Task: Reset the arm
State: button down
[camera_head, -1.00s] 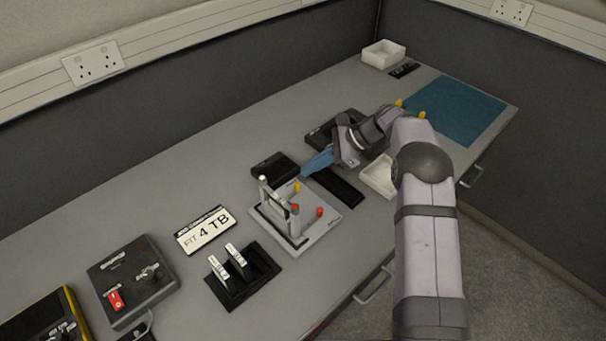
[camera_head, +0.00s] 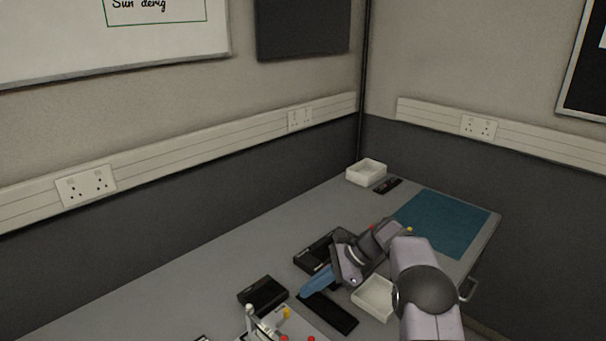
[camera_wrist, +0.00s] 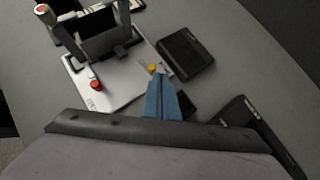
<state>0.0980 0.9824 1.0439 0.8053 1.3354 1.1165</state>
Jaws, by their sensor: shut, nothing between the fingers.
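My gripper (camera_head: 316,284) has blue fingers, which are shut with nothing between them. In the head view it hangs over the bench beside a flat black tray (camera_head: 333,314). In the wrist view the blue fingertips (camera_wrist: 160,80) point towards a grey fixture plate (camera_wrist: 120,85) with a red knob and a yellow knob. I cannot tell the exact height of the fingers above the bench.
A black box (camera_head: 263,295) lies left of my gripper, and another (camera_head: 318,252) lies behind it. A white tray (camera_head: 374,298) sits under my arm. A white bin (camera_head: 366,172) and a blue mat (camera_head: 443,224) are at the far end. The bench's back left is clear.

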jog(key=s+d+n+h+p, duration=0.1)
jog(key=s+d+n+h, duration=0.2)
jog(key=s, duration=0.8)
jog(key=s+d+r+n+h+p, duration=0.1)
jog(key=s+d+n+h, duration=0.2)
jog(key=s+d+n, duration=0.2)
jog(key=s+d+r+n+h+p, duration=0.1)
jog(key=s+d+n+h, duration=0.2)
jog(key=s+n, duration=0.6)
jog(key=s+d, duration=0.1)
jog(key=s, duration=0.6)
jog(key=shift+s+d+r+p, duration=0.15)
jog(key=shift+s+r+p, duration=0.1)
jog(key=shift+s+p, duration=0.05)
jog(key=c, duration=1.8)
grip_release()
jog(key=shift+o, duration=0.3)
jog(key=shift+w, duration=0.25)
jog(key=m+t+y+b, duration=0.2)
jog(key=m+y+b, duration=0.15)
jog(key=m, duration=1.95)
send_near(287, 310)
jog(key=f+p, duration=0.1)
jog(key=shift+y, duration=0.25)
jog(key=shift+p+x, duration=0.65)
jog(key=shift+x, duration=3.15)
jog(key=shift+w, duration=0.1)
